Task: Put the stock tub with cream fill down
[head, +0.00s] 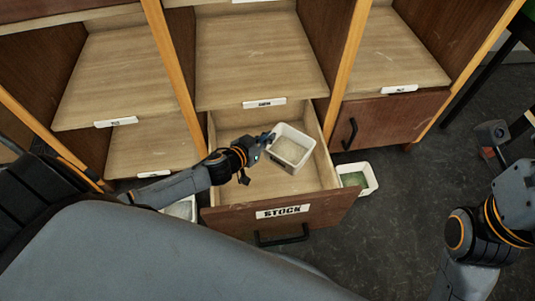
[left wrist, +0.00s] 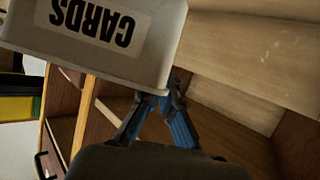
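The stock tub with cream fill (head: 289,151) is a white, square, open tub over the open drawer (head: 232,193) labelled STOCK. I cannot tell whether it touches the drawer floor. My left gripper (head: 266,141) is at the tub's left side, shut on its wall. In the left wrist view the tub (left wrist: 150,52) shows an upside-down CARDS label, and the fingers (left wrist: 162,98) meet at its lower edge. My right arm is at the right of the head view; its fingertips are not clear.
A white tub with green fill (head: 365,187) stands on the floor right of the drawer. Another white tub (head: 182,209) is partly hidden left of it. Wooden shelf compartments (head: 262,62) rise behind. A closed brown door (head: 393,125) is at right. The dark floor (head: 400,222) at right is clear.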

